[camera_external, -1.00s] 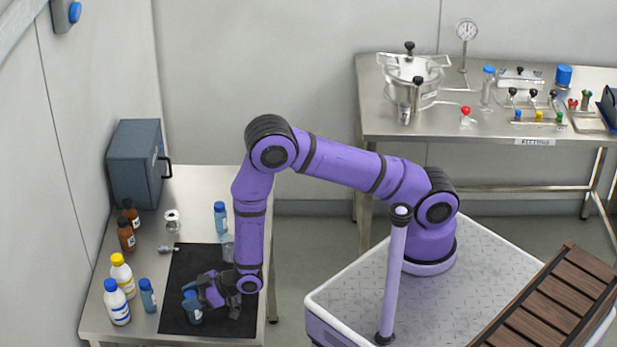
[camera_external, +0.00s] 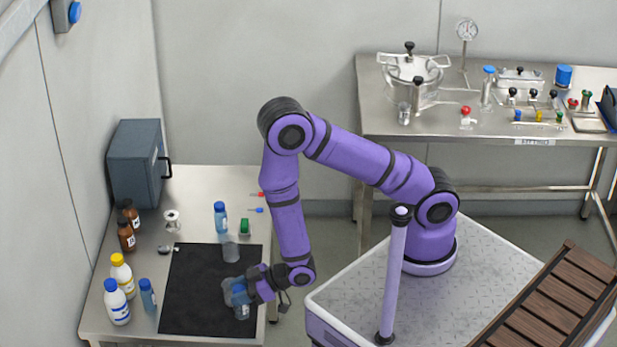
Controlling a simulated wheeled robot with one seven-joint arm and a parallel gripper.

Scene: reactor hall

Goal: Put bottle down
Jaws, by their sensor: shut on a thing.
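My gripper (camera_external: 243,289) is shut on a blue bottle (camera_external: 241,311) over the right part of the black mat (camera_external: 192,285). The fingers hide part of the bottle. It looks upright; I cannot tell whether its base touches the mat. The mat lies on the steel side table (camera_external: 188,195).
A clear beaker (camera_external: 230,251) stands at the mat's back right edge, with another blue bottle (camera_external: 220,217) behind it. Two white bottles (camera_external: 117,301) and a small blue bottle (camera_external: 148,295) stand left of the mat. Brown bottles (camera_external: 126,234) and a grey box (camera_external: 138,163) are farther back. The mat's left is clear.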

